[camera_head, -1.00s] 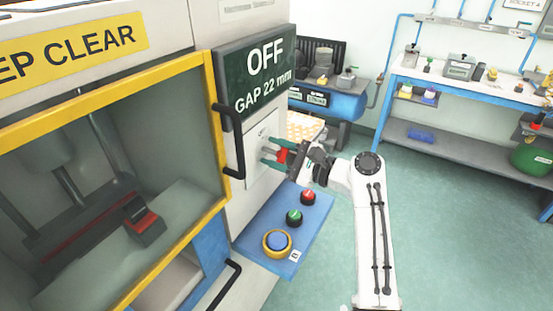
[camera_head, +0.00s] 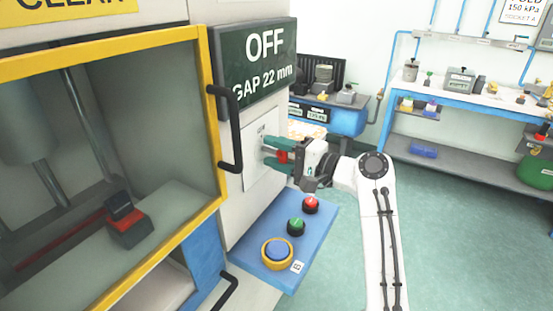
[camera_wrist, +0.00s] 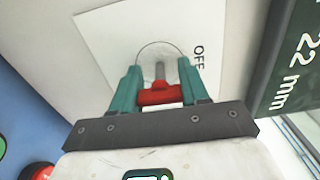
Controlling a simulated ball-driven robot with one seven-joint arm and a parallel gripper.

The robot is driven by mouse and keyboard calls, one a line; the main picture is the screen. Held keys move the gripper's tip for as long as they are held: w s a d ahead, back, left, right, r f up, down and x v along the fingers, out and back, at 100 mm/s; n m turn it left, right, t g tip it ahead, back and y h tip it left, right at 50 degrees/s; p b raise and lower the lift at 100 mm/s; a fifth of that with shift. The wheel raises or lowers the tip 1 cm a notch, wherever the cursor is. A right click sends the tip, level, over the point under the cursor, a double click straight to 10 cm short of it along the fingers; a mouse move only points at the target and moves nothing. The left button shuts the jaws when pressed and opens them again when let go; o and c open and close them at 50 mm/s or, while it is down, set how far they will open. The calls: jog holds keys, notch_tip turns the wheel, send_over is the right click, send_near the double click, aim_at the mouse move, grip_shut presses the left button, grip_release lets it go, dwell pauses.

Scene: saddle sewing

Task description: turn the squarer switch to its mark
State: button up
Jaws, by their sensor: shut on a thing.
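The squarer switch shows in the wrist view as a red crossbar (camera_wrist: 160,94) on a grey shaft, in front of a white plate (camera_wrist: 105,40). The plate carries a thin circle line and the word OFF, which reads sideways at the right. My gripper (camera_wrist: 158,74) has its two teal fingers on either side of the red bar, shut on it. In the head view my gripper (camera_head: 270,151) reaches the white plate (camera_head: 261,180) from the right, with red (camera_head: 285,157) between its fingers. I cannot make out a separate mark.
A dark display (camera_head: 262,70) above reads OFF, GAP 22 mm. A black door handle (camera_head: 228,130) stands close left of my gripper. Below, a blue panel (camera_head: 245,248) carries red, green and blue buttons. Open floor (camera_head: 450,230) lies to the right.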

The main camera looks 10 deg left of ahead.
jog(key=shift+f+n, duration=0.1)
jog(key=shift+n, duration=0.2)
jog(key=o, duration=1.1)
jog(key=shift+c, duration=0.2)
jog(key=v, duration=1)
jog(key=shift+d+b, duration=0.35)
jog(key=shift+b, duration=0.05)
jog(key=shift+s, duration=0.15)
